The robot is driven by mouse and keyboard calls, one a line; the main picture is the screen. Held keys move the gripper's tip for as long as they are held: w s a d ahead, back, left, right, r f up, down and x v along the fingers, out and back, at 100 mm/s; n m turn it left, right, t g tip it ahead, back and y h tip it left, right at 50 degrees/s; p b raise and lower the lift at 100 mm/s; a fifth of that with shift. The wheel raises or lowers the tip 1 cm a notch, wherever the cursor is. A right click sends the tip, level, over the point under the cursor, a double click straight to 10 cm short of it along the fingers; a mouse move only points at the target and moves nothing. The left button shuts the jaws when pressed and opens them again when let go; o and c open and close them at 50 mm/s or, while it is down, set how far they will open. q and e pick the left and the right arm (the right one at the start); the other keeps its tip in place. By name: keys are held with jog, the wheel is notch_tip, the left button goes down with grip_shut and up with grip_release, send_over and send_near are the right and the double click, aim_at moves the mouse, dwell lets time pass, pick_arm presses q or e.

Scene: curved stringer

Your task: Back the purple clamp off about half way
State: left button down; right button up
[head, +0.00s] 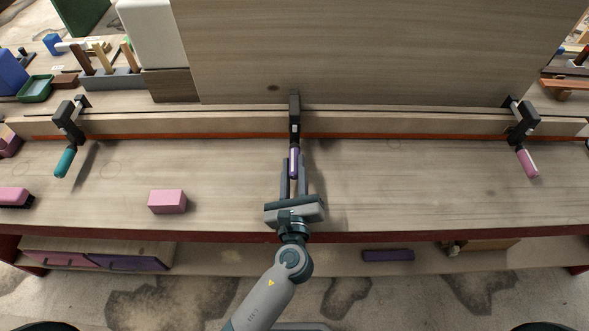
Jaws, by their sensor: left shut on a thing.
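The purple clamp (295,130) sits at the middle of the long wooden strip (200,125), with its dark frame over the strip and its purple handle (294,163) pointing toward me. My left gripper (294,174) reaches up from the bottom of the head view, and its two fingers are shut on the purple handle, one on each side. The fingers partly hide the handle's near end. My right gripper is not in view. A teal-handled clamp (66,160) is on the strip at the left, and a pink-handled clamp (527,160) is at the right.
A pink block (167,201) lies on the bench left of my gripper. A pink brush (15,197) is at the far left edge. A large wooden panel (380,50) stands behind the strip. The bench top (420,190) right of my gripper is clear.

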pick_arm(q)
jog(key=c, duration=1.5)
grip_release()
jog(key=shift+s, duration=0.15)
jog(key=shift+s, duration=0.6)
jog(key=s+b, duration=0.2)
jog(key=s, duration=1.4)
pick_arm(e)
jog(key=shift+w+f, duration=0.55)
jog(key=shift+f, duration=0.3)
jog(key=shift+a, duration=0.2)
